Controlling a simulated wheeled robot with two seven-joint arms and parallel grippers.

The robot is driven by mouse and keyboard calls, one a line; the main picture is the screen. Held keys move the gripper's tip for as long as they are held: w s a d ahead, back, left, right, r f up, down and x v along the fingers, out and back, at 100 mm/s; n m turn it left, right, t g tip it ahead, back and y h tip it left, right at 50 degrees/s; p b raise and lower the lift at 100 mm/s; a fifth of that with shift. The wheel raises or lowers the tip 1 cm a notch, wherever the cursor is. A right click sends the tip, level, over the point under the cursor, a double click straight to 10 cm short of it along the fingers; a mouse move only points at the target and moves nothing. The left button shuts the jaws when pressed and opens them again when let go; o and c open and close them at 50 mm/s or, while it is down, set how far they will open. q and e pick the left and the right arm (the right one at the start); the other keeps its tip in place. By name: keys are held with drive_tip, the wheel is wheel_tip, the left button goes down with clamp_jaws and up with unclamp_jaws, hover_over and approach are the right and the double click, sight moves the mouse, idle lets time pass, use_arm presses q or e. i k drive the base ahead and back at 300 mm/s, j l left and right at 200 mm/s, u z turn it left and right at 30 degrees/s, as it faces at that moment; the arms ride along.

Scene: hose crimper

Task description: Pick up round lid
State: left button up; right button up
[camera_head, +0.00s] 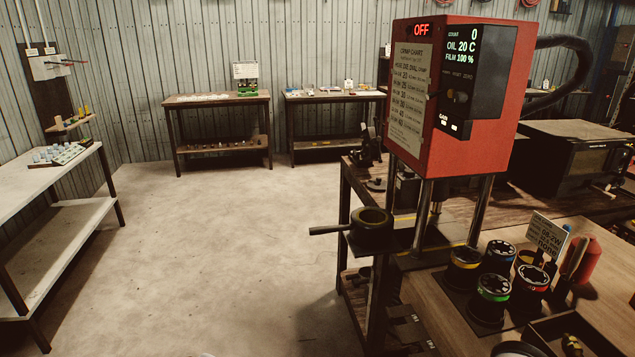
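No separate thing that I can surely call the round lid shows in the head view. A dark round rim (517,350) is cut off by the bottom edge. Neither of my grippers can be made out.
Several black cylinders with coloured bands (490,300) stand on the wooden bench (440,300) at right, near a small sign (546,234) and a dark tray (545,333). A pale table (45,187) stands at left. The floor (230,230) between is clear.

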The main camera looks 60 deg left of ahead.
sight(379, 185)
drive_tip(key=u, duration=1.95)
drive_tip(key=i+j+u, duration=0.2)
drive_tip(key=u, duration=0.15)
drive_tip(key=i+j+u, duration=0.1)
drive_tip(key=i+u, duration=0.6)
drive_tip(key=i+l+z, duration=0.1)
drive_tip(key=i+z, duration=0.15)
drive_tip(key=i, duration=0.25)
drive_tip(key=i+z, duration=0.25)
drive_tip(key=i, duration=0.25)
drive_tip(key=i+j+z, duration=0.1)
drive_tip(key=i+z, duration=0.15)
drive_tip(key=i, duration=0.25)
drive_tip(key=i+j+z, duration=0.25)
drive_tip(key=i, duration=0.25)
drive_tip(key=i+j+z, duration=0.25)
drive_tip(key=i, duration=0.25)
drive_tip(key=i+z, duration=0.5)
drive_tip(key=i+j+z, duration=0.15)
drive_tip(key=i+z, duration=0.35)
drive_tip(key=i+j+z, duration=0.35)
drive_tip(key=z, duration=0.15)
